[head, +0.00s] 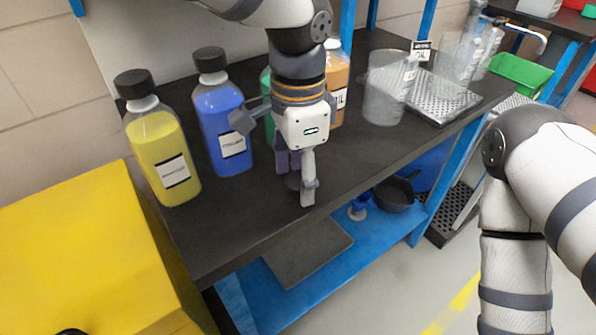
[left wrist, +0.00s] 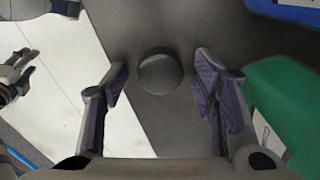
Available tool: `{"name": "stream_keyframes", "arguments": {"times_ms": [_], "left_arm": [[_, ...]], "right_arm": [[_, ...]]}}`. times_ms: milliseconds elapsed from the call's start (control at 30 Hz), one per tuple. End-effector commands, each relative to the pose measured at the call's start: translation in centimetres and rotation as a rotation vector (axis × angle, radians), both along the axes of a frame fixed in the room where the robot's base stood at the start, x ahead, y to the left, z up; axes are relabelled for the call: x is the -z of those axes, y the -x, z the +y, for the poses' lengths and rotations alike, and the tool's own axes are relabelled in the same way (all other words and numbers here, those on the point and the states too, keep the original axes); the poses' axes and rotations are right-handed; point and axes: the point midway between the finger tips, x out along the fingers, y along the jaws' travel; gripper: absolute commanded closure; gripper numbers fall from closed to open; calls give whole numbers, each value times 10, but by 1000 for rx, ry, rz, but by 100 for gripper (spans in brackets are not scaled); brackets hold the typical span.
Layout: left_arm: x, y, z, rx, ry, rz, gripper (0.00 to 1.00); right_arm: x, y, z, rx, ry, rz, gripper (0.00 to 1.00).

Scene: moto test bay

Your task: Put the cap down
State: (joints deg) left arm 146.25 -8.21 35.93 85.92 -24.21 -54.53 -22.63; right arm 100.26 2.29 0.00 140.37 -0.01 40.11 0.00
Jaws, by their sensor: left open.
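A dark round cap (left wrist: 158,73) lies on the dark tabletop in the left wrist view. In the head view the cap (head: 293,183) shows only as a dark sliver by the fingers. My left gripper (head: 298,184) is open, pointing down close above the tabletop. In the left wrist view its fingers (left wrist: 162,66) stand apart on either side of the cap, not closed on it. A green bottle (head: 268,128) stands behind my left gripper, its top hidden. What looks like my right gripper (left wrist: 17,76) shows small at the left of the wrist view, its jaws unclear.
Yellow (head: 163,150) and blue (head: 222,130) capped bottles stand left of my gripper, an orange bottle (head: 338,85) behind it. A clear beaker (head: 385,95) and drip tray (head: 435,95) are farther right. The tabletop's front left is clear. A lower blue shelf holds a pan (head: 394,195).

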Motion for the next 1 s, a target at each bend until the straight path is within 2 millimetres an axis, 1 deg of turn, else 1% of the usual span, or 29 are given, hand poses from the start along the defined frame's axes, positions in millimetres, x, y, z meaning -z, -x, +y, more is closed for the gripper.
{"name": "stream_keyframes", "arguments": {"times_ms": [67, 300, 400, 500, 633, 1000], "left_arm": [[-12, -1, 0, -2, 2, -5, 46], [-78, -1, 0, -1, 3, -6, 46], [-100, -1, 0, -1, 2, -5, 46], [-114, -1, 0, -1, 2, -1, 46], [-121, 0, 0, 0, 1, 1, 46], [-121, 0, 0, 0, 0, 1, 46]], "right_arm": [[0, -1, 0, 0, 0, -2, 60], [-3, -3, 0, 0, 0, -10, 60], [-3, -3, 0, 0, 0, -10, 60], [-2, -2, 0, 0, 0, -9, 60], [-2, -2, 0, 0, 0, -9, 60], [-2, -3, 0, 0, 0, -10, 60]]}}
